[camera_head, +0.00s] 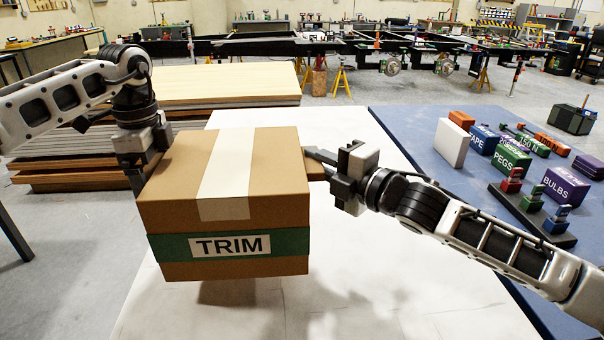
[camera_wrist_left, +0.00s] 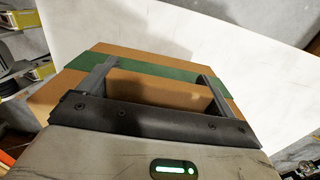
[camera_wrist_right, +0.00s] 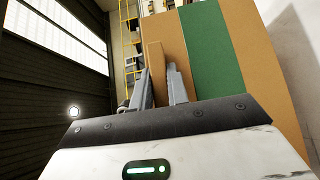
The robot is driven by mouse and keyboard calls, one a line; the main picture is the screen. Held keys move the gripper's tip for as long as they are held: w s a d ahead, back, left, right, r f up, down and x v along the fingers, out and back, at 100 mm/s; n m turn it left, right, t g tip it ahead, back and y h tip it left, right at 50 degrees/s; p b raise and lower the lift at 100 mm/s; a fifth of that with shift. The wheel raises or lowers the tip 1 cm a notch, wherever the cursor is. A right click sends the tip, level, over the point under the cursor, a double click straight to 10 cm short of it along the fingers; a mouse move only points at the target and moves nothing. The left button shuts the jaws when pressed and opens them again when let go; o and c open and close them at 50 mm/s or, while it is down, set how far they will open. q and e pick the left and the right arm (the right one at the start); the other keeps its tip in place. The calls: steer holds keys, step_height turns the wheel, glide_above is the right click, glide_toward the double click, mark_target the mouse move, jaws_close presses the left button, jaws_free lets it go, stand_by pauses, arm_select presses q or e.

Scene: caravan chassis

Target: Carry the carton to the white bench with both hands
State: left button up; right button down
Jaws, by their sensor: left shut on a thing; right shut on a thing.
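The brown carton (camera_head: 222,190) has a green band, a white "TRIM" label and pale tape down its top and front. It is upright in the middle of the head view, above the white bench (camera_head: 390,275), with a shadow on the bench top below. My left gripper (camera_head: 142,170) is at its left side; its fingers are partly hidden there. In the left wrist view its fingers lie against the carton (camera_wrist_left: 150,65). My right gripper (camera_head: 314,163) is shut on a brown tab (camera_wrist_right: 156,72) on the carton's right side.
A blue surface (camera_head: 410,130) on the right bears a white block (camera_head: 452,143), labelled boxes such as PEGS (camera_head: 512,158) and BULBS (camera_head: 566,184), and a dark rack (camera_head: 530,215). Stacked boards (camera_head: 225,85) stand behind on the left. The bench front is bare.

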arm_select(q)
steer(key=shift+f, duration=0.15)
arm_select(e)
steer(key=shift+w+d, duration=0.25)
arm_select(q)
step_height(320, 180, down, 5)
steer(key=b, duration=0.5)
arm_select(e)
step_height(320, 180, down, 5)
arm_select(q)
steer(key=o, duration=1.2)
steer(key=shift+c, duration=0.2)
arm_select(e)
steer(key=c, duration=1.6)
jaws_free()
steer(key=shift+c, duration=0.2)
steer(key=shift+o, duration=1.4)
steer(key=shift+s+a, duration=0.1)
